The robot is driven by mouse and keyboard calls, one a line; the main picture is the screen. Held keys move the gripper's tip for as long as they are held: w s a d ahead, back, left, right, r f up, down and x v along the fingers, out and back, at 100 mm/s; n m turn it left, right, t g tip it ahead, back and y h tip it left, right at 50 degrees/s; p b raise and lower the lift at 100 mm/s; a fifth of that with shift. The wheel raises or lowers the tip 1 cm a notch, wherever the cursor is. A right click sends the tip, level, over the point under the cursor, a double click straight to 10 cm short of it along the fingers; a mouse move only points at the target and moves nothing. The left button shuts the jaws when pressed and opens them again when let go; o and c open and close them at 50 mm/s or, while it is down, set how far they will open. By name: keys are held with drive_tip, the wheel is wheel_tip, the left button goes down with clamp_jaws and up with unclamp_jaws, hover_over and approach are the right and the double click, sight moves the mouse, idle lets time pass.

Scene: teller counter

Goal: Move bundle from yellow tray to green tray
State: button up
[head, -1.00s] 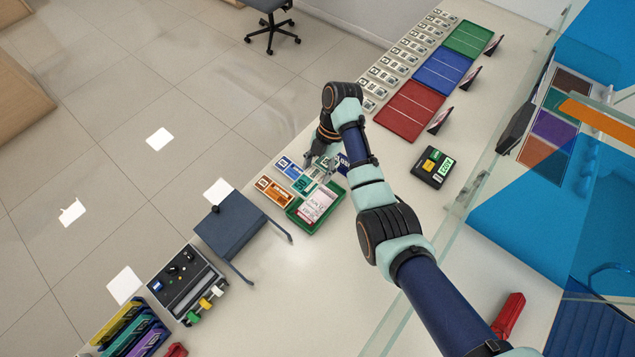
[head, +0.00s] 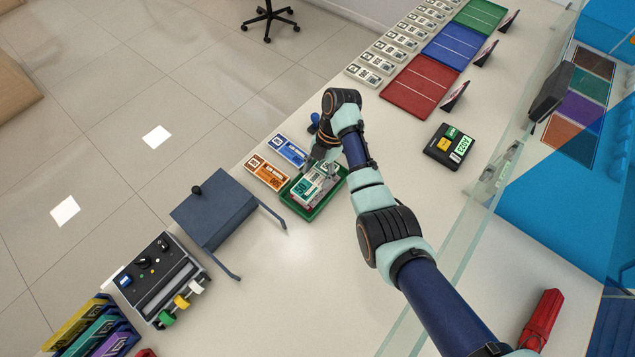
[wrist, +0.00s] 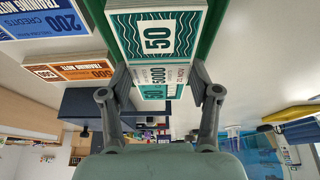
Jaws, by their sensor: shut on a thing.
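My gripper (head: 326,168) is shut on a teal-and-white bundle (head: 311,184) marked 50. In the head view the bundle is over a green tray (head: 312,212) on the counter. In the wrist view the bundle (wrist: 155,38) lies between my gripper's two fingers (wrist: 157,92), and green tray edges (wrist: 208,30) show on both sides. I cannot tell whether the bundle touches the tray's contents. I cannot make out a yellow tray holding bundles in these views.
An orange bundle (head: 267,172) and a blue bundle (head: 288,150) lie left of the green tray. A dark blue stand (head: 213,215) is nearby. Red (head: 420,86), blue (head: 444,52) and green (head: 480,16) panels lie farther back. A keypad device (head: 449,146) sits to the right.

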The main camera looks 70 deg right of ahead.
sight(320, 173)
wheel_tip(320, 173, down, 4)
drive_tip(key=shift+f+b, duration=0.1)
drive_tip(key=shift+b, duration=0.65)
drive_tip(key=o, duration=1.2)
drive_tip(key=p+v, duration=0.4)
drive_tip(key=v, duration=0.8)
drive_tip(key=shift+s, duration=0.1)
